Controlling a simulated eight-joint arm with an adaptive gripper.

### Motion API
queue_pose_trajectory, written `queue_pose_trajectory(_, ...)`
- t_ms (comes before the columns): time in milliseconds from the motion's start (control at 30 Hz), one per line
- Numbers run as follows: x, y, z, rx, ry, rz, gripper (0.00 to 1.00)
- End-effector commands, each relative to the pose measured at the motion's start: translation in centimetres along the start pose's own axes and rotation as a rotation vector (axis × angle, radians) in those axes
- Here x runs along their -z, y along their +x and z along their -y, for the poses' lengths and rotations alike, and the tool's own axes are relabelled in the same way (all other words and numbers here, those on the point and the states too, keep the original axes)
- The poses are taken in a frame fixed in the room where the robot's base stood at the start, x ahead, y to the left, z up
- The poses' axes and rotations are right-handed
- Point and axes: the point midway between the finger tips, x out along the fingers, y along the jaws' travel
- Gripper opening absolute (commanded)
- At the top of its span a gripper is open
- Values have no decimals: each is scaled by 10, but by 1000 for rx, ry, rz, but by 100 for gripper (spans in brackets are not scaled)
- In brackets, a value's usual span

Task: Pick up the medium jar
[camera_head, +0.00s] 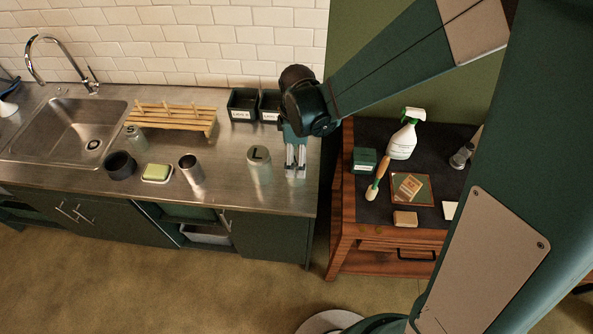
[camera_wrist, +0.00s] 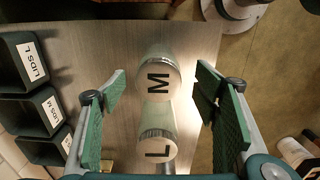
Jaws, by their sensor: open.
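The medium jar (camera_wrist: 158,80) shows in the wrist view as a round lid marked M, seen from above. It appears between the two open fingers of my gripper (camera_wrist: 160,88), with a gap on each side; how far below the fingertips it stands I cannot tell. In the head view my gripper (camera_head: 295,170) points down over the right end of the steel counter (camera_head: 225,200) and hides most or all of the medium jar. The large jar (camera_head: 258,162), its lid marked L, stands just left of my gripper; it also shows below the M jar in the wrist view (camera_wrist: 157,150).
Dark labelled bins (camera_head: 243,104) stand by the wall behind my gripper. A metal cup (camera_head: 191,169), a sponge on a dish (camera_head: 157,172), a dark bowl (camera_head: 120,165) and a wooden rack (camera_head: 175,118) lie further left. The counter ends just right of my gripper.

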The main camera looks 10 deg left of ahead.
Motion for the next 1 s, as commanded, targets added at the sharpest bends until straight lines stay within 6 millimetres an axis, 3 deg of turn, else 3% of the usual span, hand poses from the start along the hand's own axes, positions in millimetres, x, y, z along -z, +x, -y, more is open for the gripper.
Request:
queue_pose_trajectory(567, 0, 25, 0, 0, 1, 0, 61)
queue_pose_trajectory(1000, 0, 27, 0, 0, 1, 0, 61)
